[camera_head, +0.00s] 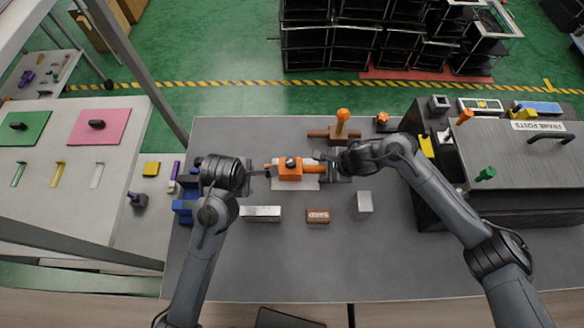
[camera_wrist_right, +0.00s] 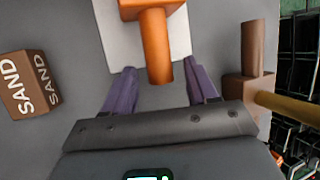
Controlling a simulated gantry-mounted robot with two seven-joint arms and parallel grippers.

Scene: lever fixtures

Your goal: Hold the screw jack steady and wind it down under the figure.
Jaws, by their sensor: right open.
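The orange screw jack (camera_head: 291,172) lies on a pale plate (camera_head: 283,186) in the middle of the table in the head view. A dark round part shows on its top. In the right wrist view, the jack's orange body (camera_wrist_right: 140,8) has an orange cylinder (camera_wrist_right: 157,48) pointing towards my right gripper (camera_wrist_right: 160,68). Its two purple fingers are open, one each side of the cylinder's end, with gaps. In the head view the right gripper (camera_head: 328,158) is at the jack's right. My left gripper (camera_head: 258,171) is at the jack's left end; its fingers are too small to judge. I cannot make out a figure.
A brown block (camera_head: 317,216) marked SAND and silver blocks (camera_head: 261,213) (camera_head: 364,203) lie in front. A brown base with an orange-topped post (camera_head: 342,122) stands behind the jack. A dark cabinet (camera_head: 490,160) fills the right; blue parts (camera_head: 183,209) lie left.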

